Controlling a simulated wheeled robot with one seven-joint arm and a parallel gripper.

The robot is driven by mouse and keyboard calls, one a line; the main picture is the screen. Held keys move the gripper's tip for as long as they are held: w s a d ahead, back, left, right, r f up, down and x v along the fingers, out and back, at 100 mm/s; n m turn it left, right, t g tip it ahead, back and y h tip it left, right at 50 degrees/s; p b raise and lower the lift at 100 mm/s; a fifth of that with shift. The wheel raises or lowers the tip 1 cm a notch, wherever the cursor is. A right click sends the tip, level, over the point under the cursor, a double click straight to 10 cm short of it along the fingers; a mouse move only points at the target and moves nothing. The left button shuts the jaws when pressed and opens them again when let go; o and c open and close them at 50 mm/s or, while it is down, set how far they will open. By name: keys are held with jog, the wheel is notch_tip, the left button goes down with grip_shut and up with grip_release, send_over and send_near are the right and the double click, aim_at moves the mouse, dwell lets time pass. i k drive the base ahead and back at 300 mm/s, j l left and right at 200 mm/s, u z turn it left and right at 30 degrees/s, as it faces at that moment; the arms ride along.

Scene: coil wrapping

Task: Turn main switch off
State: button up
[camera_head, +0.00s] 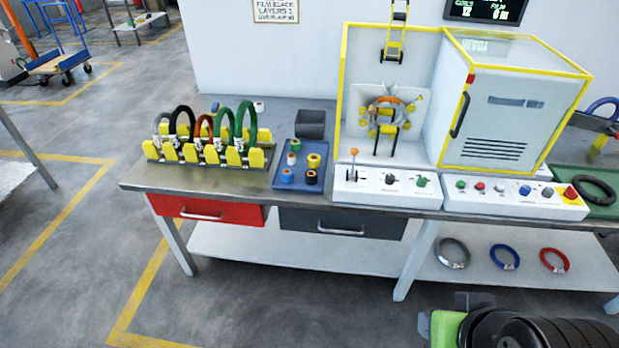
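Two white control panels stand along the bench front. The left panel (362,187) carries an orange-tipped lever (353,160), a black rotary knob (390,179) and a green rotary knob (421,181). The right panel (515,198) has several coloured buttons and a red control on a yellow plate (570,193) at its right end. Labels are too small to read, so I cannot tell for certain which is the main switch or its position. A green and black part of my arm shows at bottom right, with small dark pieces (475,300) that may be my gripper; its opening is unclear. It is apart from the panels.
A yellow-edged machine (515,110) with a closed door stands behind the panels. Left of it are a coil rack (210,155) and a blue tray (277,180) of rolls. Several rings (504,257) hang or lie below the bench.

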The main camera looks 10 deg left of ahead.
aim_at(571, 193)
jog(key=z, duration=1.35)
jog(key=i+l+u, duration=0.2)
jog(key=i+u, duration=0.2)
jog(key=i+l+u, duration=0.35)
jog(key=i, duration=0.2)
jog(key=i+l+u, duration=0.75)
jog(key=l, duration=0.35)
jog(key=i+l+u, duration=0.2)
jog(key=l+u, duration=0.2)
jog(key=l, duration=0.25)
